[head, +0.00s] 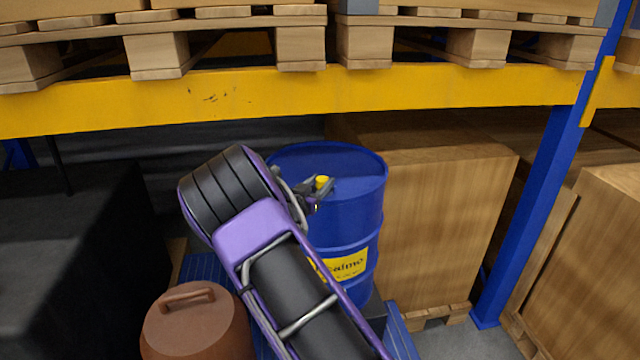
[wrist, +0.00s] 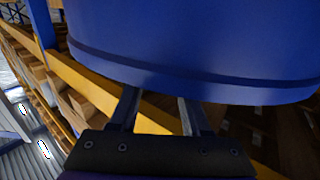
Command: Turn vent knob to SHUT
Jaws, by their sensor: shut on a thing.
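A blue drum (head: 345,225) with a yellow label stands under the rack beam. A small yellow vent knob (head: 322,182) shows on the drum's top, toward its near side. My gripper (head: 316,192) reaches in from the left over the drum top, with its jaws around the knob and shut on it. In the wrist view my gripper (wrist: 160,97) shows its two fingers, held apart. Their tips are hidden at the edge of the blue drum (wrist: 200,45). The knob does not show in the wrist view, and I cannot read its setting or any SHUT mark.
A yellow rack beam (head: 290,92) with wooden pallets runs above the drum. A large cardboard box (head: 430,220) stands close on the right, beside a blue rack post (head: 535,190). A brown lidded container (head: 195,325) stands at the front left. A black box (head: 75,255) fills the left.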

